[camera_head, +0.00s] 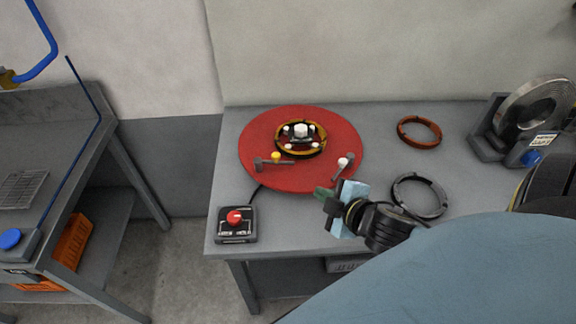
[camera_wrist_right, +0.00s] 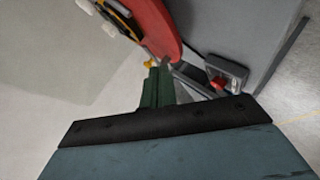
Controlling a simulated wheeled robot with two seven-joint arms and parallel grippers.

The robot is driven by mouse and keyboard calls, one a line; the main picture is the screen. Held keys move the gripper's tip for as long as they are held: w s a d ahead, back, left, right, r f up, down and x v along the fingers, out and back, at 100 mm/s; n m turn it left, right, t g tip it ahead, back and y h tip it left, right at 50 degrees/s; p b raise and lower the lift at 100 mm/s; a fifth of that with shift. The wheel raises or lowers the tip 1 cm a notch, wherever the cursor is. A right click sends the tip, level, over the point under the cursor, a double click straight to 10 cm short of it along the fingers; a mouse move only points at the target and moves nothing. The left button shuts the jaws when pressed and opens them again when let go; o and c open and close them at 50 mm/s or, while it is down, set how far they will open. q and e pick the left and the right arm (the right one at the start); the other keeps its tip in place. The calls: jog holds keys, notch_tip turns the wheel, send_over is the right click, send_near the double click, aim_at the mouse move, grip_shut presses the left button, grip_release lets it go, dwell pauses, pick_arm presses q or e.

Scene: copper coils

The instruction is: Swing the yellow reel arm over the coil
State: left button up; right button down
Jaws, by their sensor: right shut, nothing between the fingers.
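The round red turntable (camera_head: 258,138) lies on the grey bench and bears a coil (camera_head: 318,148) with a black hub and white knobs. The yellow-knobbed reel arm (camera_head: 275,158) lies at the coil's front left, its dark bar roughly crosswise and beside the coil, not over it. In the right wrist view, its yellow knob (camera_wrist_right: 149,64) shows just beyond the fingertips. A white-knobbed arm (camera_head: 343,163) stands at the turntable's right front. My right gripper (camera_head: 320,192) is shut and empty at the turntable's front edge, apart from the yellow arm. My left gripper is not in view.
A control box with a red button (camera_head: 236,220) sits at the bench's front left. A copper ring (camera_head: 419,142) and a dark ring (camera_head: 393,190) lie to the right. A machine with a metal coil (camera_head: 530,105) stands at the far right. A second bench (camera_head: 60,150) is at the left.

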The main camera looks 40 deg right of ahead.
notch_tip(320, 180, up, 2)
jog(key=w+n+t+y, duration=0.1)
jog(key=n+y, duration=0.2)
jog(key=n, duration=0.1)
send_near(278, 163)
jog(key=shift+n, duration=0.3)
jog(key=w+a, duration=0.2)
jog(key=a, duration=0.1)
jog(key=shift+w+a+f, duration=0.1)
jog(key=shift+w+a, duration=0.05)
jog(key=shift+w, duration=0.25)
jog(key=shift+w+d+f, duration=0.65)
jog(key=shift+w+d, duration=0.05)
jog(key=shift+w, duration=0.05)
jog(key=shift+w+d+f, duration=0.35)
jog(key=shift+w+d, duration=0.05)
jog(key=shift+w, duration=0.1)
jog(key=shift+w+d+p, duration=0.3)
jog(key=shift+d+p, duration=0.1)
jog(key=shift+d, duration=0.1)
